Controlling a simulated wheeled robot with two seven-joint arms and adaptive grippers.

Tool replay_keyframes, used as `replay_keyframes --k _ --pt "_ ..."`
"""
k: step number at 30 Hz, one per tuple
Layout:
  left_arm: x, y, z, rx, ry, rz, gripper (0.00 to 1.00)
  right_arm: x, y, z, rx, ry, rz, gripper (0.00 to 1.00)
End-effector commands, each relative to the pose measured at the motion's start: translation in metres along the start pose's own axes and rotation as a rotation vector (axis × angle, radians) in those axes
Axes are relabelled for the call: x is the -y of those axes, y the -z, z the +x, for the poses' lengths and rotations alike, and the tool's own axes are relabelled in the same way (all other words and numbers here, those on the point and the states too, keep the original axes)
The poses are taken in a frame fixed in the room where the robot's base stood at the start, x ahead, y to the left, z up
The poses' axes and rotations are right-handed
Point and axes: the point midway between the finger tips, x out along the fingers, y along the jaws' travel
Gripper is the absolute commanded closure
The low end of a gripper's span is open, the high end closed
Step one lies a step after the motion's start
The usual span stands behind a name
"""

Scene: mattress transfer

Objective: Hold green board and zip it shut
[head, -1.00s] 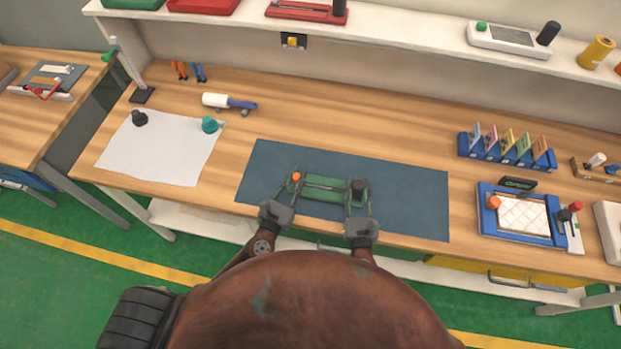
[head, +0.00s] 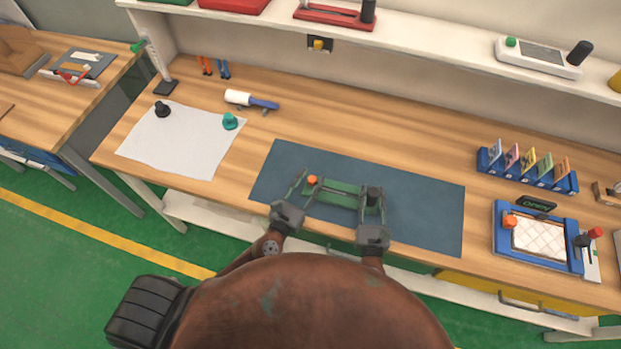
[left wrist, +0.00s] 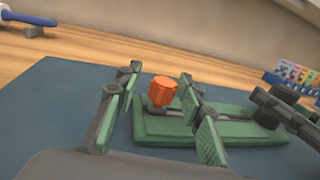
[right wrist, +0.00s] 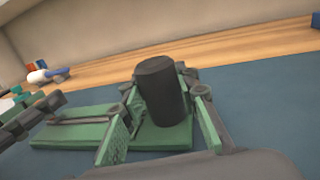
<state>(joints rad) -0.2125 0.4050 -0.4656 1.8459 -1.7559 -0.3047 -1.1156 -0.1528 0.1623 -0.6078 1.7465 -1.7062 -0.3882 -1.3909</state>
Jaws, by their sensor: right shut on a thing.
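The green board (head: 342,190) lies flat on the dark blue mat (head: 428,213). It has a dark slot along its length, an orange knob (head: 312,180) at its left end and a black upright cylinder (head: 374,194) at its right end. My left gripper (left wrist: 152,108) is open, with its green-padded fingers on either side of the orange knob and gaps between. My right gripper (right wrist: 160,110) is shut on the black cylinder, its fingers on either side. The black cylinder and the board's right end also show in the right wrist view. My fingers hide parts of the board.
A white sheet (head: 180,150) with two small knobs lies left of the mat. A lint roller (head: 250,101) lies behind. A blue rack of cards (head: 525,170) and a blue-framed tray (head: 538,243) stand to the right. The mat's right part is clear.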

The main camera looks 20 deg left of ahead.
Motion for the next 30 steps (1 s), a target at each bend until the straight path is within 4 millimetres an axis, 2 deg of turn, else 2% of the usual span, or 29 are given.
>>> replay_keyframes --k 5,12,18,22,30 --pt "0.000 0.002 -0.027 -0.005 0.002 0.002 0.64 -0.001 -0.002 0.000 0.002 -0.001 0.002 1.00" --pt "-0.001 0.002 -0.078 -0.005 0.001 0.003 0.64 -0.001 -0.002 0.000 0.002 -0.001 0.002 1.00" --pt "-0.001 0.001 -0.107 -0.003 0.000 0.002 0.64 -0.001 -0.002 0.000 0.002 -0.001 0.002 1.00" --pt "-0.001 0.001 -0.115 -0.002 0.000 -0.001 0.64 -0.001 -0.002 0.000 0.002 -0.001 0.002 1.00" --pt "-0.001 0.000 -0.117 -0.001 -0.001 -0.001 0.64 -0.001 -0.002 0.000 0.002 -0.001 0.002 1.00"
